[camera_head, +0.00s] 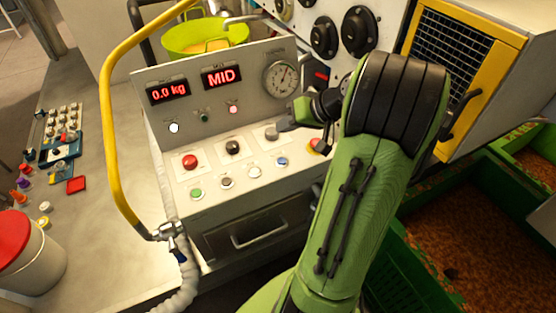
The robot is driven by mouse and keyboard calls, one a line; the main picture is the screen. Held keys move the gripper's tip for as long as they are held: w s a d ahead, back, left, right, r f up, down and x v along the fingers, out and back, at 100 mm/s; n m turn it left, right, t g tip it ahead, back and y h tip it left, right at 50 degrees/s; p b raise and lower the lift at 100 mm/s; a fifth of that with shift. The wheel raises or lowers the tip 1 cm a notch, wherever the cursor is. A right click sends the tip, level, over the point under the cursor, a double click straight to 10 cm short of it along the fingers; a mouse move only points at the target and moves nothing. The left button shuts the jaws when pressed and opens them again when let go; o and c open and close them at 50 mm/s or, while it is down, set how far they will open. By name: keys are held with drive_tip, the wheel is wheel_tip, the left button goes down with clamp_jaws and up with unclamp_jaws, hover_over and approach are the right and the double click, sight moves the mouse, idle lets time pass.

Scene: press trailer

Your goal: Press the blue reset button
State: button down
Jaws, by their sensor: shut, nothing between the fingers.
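The blue button (282,161) is a small round button at the right end of the lower row on the sloped control panel (212,208). It is in plain view and nothing covers it. My gripper (284,126) is shut and empty. Its tips show just above the blue button in the picture, beside the grey knob (271,134) of the upper row. I cannot tell whether the tips touch the panel. My green arm reaches in from the bottom and hides part of the panel's right side.
A red button (190,161), a black knob (233,147) and a green button (196,194) share the panel. A yellow pipe (108,130) arches at the left. Displays (221,77) and a gauge (281,79) stand behind. Green crates (410,270) lie at right.

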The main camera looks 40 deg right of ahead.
sight(285, 161)
wheel_tip(285, 161, down, 9)
drive_tip(key=b, duration=0.8)
drive_tip(key=shift+a, duration=0.1)
idle(1.4)
drive_tip(key=shift+f, duration=0.3)
drive_tip(key=shift+f+b, duration=0.4)
drive_tip(key=shift+b, duration=0.15)
idle(0.4)
drive_tip(key=shift+r, duration=0.1)
drive_tip(key=shift+r+p, duration=0.75)
drive_tip(key=shift+p, duration=0.05)
wheel_tip(285, 161, up, 5)
drive_tip(key=p, duration=0.5)
drive_tip(key=shift+r, duration=0.15)
